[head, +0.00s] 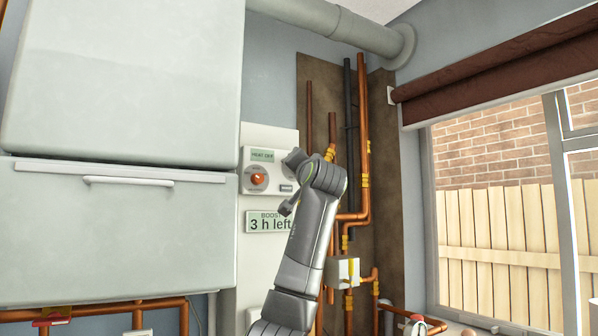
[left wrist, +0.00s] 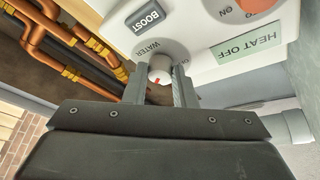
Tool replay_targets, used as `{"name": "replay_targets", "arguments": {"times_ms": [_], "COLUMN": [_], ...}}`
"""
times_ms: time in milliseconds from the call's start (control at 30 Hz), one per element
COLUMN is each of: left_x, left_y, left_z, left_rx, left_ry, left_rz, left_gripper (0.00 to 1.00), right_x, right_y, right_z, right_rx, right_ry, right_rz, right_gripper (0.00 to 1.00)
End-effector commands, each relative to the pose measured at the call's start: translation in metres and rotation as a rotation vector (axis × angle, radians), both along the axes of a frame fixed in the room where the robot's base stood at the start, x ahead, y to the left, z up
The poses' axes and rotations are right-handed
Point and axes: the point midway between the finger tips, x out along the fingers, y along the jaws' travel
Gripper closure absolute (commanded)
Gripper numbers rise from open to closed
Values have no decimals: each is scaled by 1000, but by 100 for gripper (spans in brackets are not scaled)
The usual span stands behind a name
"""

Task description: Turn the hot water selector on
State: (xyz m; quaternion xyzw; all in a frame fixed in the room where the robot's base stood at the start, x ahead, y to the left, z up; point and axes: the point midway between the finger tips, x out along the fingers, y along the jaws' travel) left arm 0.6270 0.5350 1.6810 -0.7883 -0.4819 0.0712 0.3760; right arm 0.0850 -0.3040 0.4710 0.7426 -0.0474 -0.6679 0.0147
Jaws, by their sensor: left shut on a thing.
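The control panel (head: 246,187) is a white unit on the wall, with a green "HEAT OFF" display (head: 262,155) and an orange dial (head: 259,179). The hot water selector (left wrist: 160,67) is a small white knob with a red mark, next to the word "WATER" in the left wrist view, where the panel appears upside down. My left gripper (left wrist: 160,88) is shut on this knob, one finger on each side. In the head view my left wrist hides the knob. The letters on the knob's other side are partly cut off by a finger. My right gripper is not in view.
A "BOOST" button (left wrist: 149,17) sits close to the selector. A green "3 h left" sign (head: 268,222) is below the panel. Copper pipes (head: 362,130) run up the wall at the right. A large pale cabinet (head: 120,235) stands at the left.

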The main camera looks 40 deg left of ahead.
Motion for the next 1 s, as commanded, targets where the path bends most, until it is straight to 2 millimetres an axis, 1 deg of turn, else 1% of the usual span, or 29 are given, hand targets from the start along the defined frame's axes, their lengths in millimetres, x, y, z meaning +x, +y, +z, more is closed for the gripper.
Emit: {"name": "replay_targets", "arguments": {"times_ms": [233, 700, 733, 867, 900, 1000], "left_x": [-1, -1, 0, -1, -1, -1], "left_y": [0, 0, 0, 0, 0, 0], "left_z": [1, 1, 1, 1, 1, 1], "left_rx": [19, 22, 22, 22, 22, 22], "left_ry": [63, 76, 76, 74, 74, 74], "left_rz": [0, 0, 0, 1, 1, 1], "left_gripper": [99, 99, 73, 56, 54, 54], "right_x": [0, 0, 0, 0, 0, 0], "right_y": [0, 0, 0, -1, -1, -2], "right_z": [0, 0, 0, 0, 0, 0], "right_rx": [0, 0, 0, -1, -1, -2], "right_ry": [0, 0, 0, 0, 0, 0], "right_rz": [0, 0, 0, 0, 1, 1], "right_gripper": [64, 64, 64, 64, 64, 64]}}
